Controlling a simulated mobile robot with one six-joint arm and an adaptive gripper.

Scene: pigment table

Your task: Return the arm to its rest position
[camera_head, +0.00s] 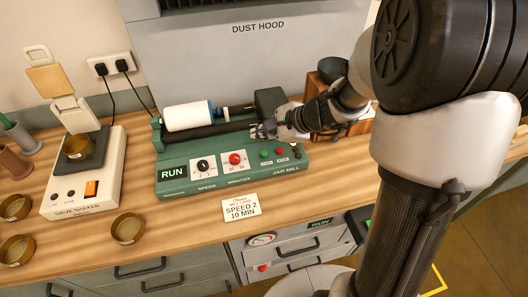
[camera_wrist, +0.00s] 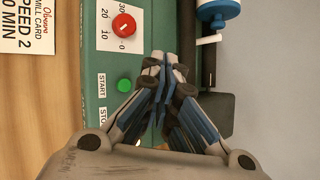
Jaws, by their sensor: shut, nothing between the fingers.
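My arm reaches in from the right in the head view, and my gripper (camera_head: 262,131) is over the right part of the green jar mill (camera_head: 222,183). In the wrist view my gripper (camera_wrist: 161,62) is shut and empty, its fingertips together above the mill's panel edge. The mill has a black knob, a red minutes knob (camera_head: 236,158) and a green start button (camera_head: 265,153). A white jar with a blue end (camera_head: 187,116) lies on the mill's rollers. I cannot tell whether my fingers touch the mill.
A sieve shaker (camera_head: 88,195) stands at left with brass sieves (camera_head: 128,229) nearby. A card (camera_head: 240,208) reading speed 2, 10 min lies before the mill. The dust hood (camera_head: 250,60) is behind. A wooden block (camera_head: 355,128) with a dark bowl stands behind my arm.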

